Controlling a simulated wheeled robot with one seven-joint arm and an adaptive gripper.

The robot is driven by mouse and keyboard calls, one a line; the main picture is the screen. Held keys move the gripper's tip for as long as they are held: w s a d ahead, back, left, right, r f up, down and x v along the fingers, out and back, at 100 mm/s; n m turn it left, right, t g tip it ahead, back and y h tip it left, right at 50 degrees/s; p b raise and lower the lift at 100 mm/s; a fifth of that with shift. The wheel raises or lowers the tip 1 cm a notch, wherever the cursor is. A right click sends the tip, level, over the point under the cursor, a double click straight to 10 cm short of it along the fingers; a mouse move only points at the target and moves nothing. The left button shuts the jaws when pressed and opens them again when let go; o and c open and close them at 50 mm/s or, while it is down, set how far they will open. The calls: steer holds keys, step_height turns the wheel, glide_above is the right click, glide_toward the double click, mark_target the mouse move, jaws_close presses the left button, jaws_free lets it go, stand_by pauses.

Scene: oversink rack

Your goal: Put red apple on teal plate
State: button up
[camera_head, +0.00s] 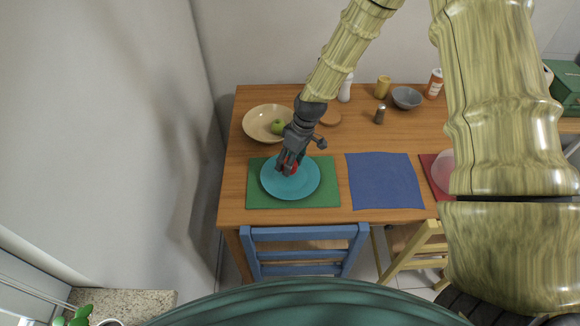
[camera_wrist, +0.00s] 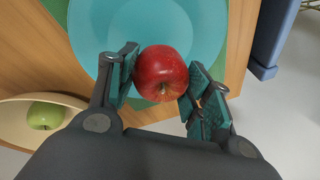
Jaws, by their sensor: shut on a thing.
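The red apple (camera_wrist: 162,72) is between the two fingers of my gripper (camera_wrist: 158,82) in the wrist view, with a finger against each side. In the head view, my gripper (camera_head: 287,166) hangs over the teal plate (camera_head: 302,187), and only a little of the apple (camera_head: 290,168) shows between the fingers. The plate also shows behind the apple in the wrist view (camera_wrist: 110,25). It lies on a green placemat (camera_head: 328,200). I cannot tell whether the apple touches the plate.
A tan bowl (camera_head: 256,122) with a green apple (camera_head: 277,127) stands behind the plate. A blue placemat (camera_head: 385,181) lies bare to the right. A grey bowl (camera_head: 406,97), a yellow cup (camera_head: 382,87) and bottles stand at the back. A blue chair (camera_head: 305,253) is at the front edge.

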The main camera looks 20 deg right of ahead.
steer(key=shift+f+p, duration=0.75)
steer(key=shift+f, duration=1)
steer(key=shift+f, duration=0.1)
steer(key=o, duration=1)
steer(key=shift+o, duration=0.2)
steer(key=b+v, duration=0.3)
steer(key=v, duration=0.9)
